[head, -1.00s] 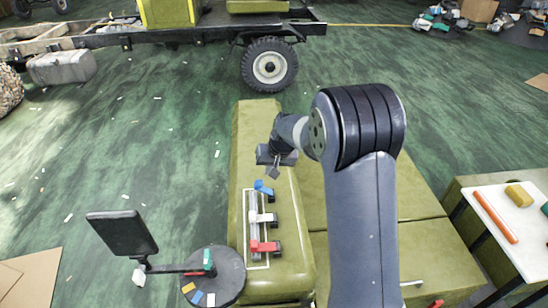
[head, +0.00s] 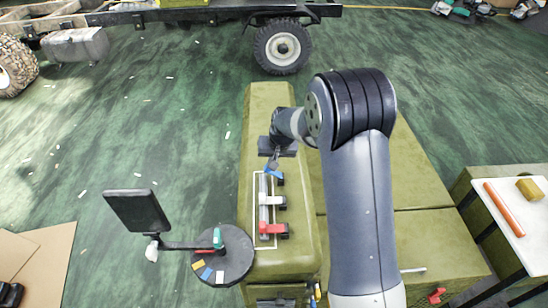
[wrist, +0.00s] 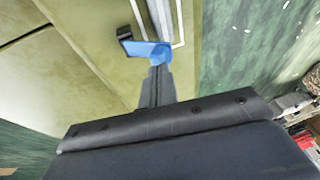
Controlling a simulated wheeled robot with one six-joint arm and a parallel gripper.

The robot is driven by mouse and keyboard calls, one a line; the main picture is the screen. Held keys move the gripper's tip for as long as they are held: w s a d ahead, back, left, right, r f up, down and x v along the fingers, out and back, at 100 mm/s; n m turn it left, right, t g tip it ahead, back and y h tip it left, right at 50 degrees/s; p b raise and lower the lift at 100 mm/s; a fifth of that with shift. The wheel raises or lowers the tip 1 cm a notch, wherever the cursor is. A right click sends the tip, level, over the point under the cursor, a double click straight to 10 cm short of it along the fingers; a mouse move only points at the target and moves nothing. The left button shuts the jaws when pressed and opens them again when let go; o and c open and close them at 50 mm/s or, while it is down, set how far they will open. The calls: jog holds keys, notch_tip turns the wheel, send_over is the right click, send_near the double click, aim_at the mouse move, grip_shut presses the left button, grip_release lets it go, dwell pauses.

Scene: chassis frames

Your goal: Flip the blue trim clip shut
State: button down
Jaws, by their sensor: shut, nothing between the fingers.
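The blue trim clip (head: 270,172) is at the far end of a grey bar (head: 264,215) on the olive green body panel. Its lever stands at an angle to the bar, with a dark block beside it; it also shows in the wrist view (wrist: 146,50). My gripper (head: 276,163) is shut and empty, pointing down at the far side of the blue lever. In the wrist view its closed fingertips (wrist: 158,70) are right at the blue lever and overlap its near edge. I cannot tell whether they touch it.
A white clip (head: 270,200) and a red clip (head: 271,228) sit nearer on the same bar. A round dark tray (head: 237,262) with coloured pieces and a black screen (head: 138,210) stand to the left. A white side table (head: 508,215) is at the right.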

jog(key=shift+a+h, duration=0.3)
jog(key=shift+h, duration=0.1)
jog(key=shift+a+f+p, duration=0.15)
jog(key=shift+a+p, duration=0.2)
jog(key=shift+a+f+h, duration=0.35)
jog(key=shift+a+h, duration=0.1)
jog(key=shift+h, duration=0.25)
jog(key=a+f+h+b, duration=0.1)
jog(key=b, duration=0.1)
jog(key=a+f+h+b, duration=0.1)
jog(key=h+b, duration=0.1)
jog(key=shift+a+n, duration=0.2)
jog(key=shift+n, duration=0.2)
jog(key=shift+a+f+b, duration=0.15)
jog(key=shift+a+b, duration=0.1)
jog(key=shift+b, duration=0.3)
jog(key=shift+a, duration=0.15)
